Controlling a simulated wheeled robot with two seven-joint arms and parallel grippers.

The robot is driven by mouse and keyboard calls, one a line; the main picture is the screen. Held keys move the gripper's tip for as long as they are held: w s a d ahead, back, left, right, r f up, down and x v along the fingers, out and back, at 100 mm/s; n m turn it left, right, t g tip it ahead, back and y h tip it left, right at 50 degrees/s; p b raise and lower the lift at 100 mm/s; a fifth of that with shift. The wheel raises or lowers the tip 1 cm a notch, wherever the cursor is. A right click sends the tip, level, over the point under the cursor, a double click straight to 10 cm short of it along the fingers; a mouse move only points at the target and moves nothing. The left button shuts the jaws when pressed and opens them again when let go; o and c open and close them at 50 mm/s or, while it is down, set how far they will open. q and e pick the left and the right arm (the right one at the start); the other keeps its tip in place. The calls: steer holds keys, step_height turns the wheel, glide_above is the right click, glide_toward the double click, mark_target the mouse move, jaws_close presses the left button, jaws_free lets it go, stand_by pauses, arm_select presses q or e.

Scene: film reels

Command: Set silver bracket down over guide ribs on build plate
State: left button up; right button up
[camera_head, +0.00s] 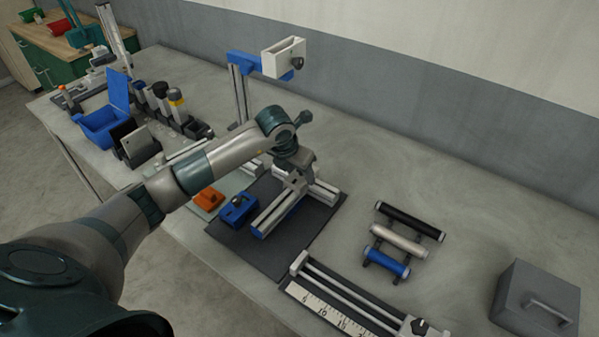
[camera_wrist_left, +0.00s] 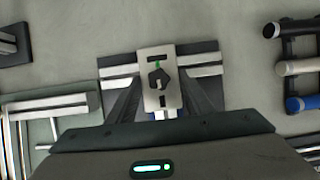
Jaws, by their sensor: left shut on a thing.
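The silver bracket (camera_wrist_left: 158,65) is a pale metal plate with dark slots and a dark centre hole. My left gripper (camera_wrist_left: 157,100) is shut on it, with a finger on each side. In the head view my left gripper (camera_head: 294,178) points down over the dark build plate (camera_head: 313,237), near its back edge. Pale bars, which look like the guide ribs (camera_wrist_left: 205,71), run out to both sides beneath the bracket in the wrist view. The bracket hides their middle. I cannot tell whether it touches them. My right gripper is not in view.
A blue block (camera_head: 238,209) and an orange piece (camera_head: 208,199) lie left of the ribs. A ruled rail (camera_head: 345,298) lies in front. A rack of rollers (camera_head: 400,240) and a grey box (camera_head: 537,300) stand right.

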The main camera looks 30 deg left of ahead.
arm_select(q)
steer(key=shift+f, duration=0.15)
steer(key=o, duration=1.3)
steer(key=shift+o, duration=0.2)
steer(key=d+b+v, duration=0.1)
steer(key=b+v, duration=0.4)
steer(key=v, duration=1.2)
steer(key=shift+s+a, duration=0.15)
steer(key=shift+a, duration=0.35)
steer(key=shift+r, duration=0.3)
